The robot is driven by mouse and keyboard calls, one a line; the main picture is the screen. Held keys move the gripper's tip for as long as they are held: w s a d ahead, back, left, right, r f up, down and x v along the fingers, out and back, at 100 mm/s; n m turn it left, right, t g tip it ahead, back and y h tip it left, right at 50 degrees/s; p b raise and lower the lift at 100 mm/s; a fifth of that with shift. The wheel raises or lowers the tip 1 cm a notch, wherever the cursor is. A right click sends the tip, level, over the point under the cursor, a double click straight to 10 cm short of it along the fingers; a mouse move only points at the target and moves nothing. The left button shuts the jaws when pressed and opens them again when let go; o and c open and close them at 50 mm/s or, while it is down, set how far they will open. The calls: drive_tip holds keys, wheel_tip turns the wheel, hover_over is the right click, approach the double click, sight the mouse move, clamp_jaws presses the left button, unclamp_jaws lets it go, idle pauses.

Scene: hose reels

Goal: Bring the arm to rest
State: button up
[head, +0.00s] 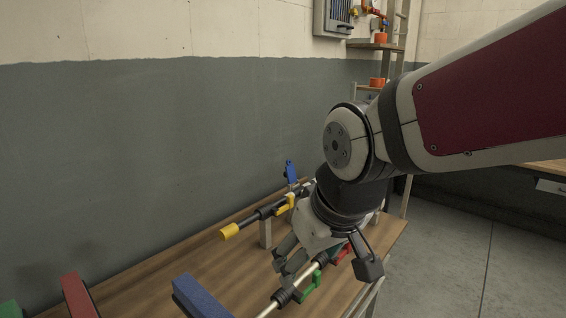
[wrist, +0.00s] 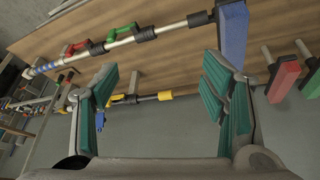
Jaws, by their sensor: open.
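My arm reaches in from the right in the head view and bends down over the wooden table (head: 150,278). My gripper (head: 322,272) is low over the table's right part, beside a silver rod with black collars and green and red clips (head: 311,288). In the wrist view my gripper (wrist: 168,108) is open, its green-padded fingers wide apart. No object shows held between the fingers. The silver rod (wrist: 150,34) runs across the wrist view beyond them. I cannot tell whether a finger touches it.
A black rod with a yellow end (head: 230,231) lies farther back on a wooden support (head: 265,232). Blue (head: 198,297) and red (head: 79,296) blocks stand at the front left. A shelf ladder (head: 400,40) with orange pots stands behind. Floor (head: 470,240) is clear at right.

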drive_tip(key=s+d+r+m+t+h, duration=0.1)
drive_tip(key=s+d+r+m, duration=0.2)
drive_tip(key=s+d, duration=0.8)
drive_tip(key=d+m, duration=0.2)
drive_tip(key=d, duration=0.2)
drive_tip(key=shift+d+m+h, duration=0.15)
drive_tip(key=shift+m+h, duration=0.25)
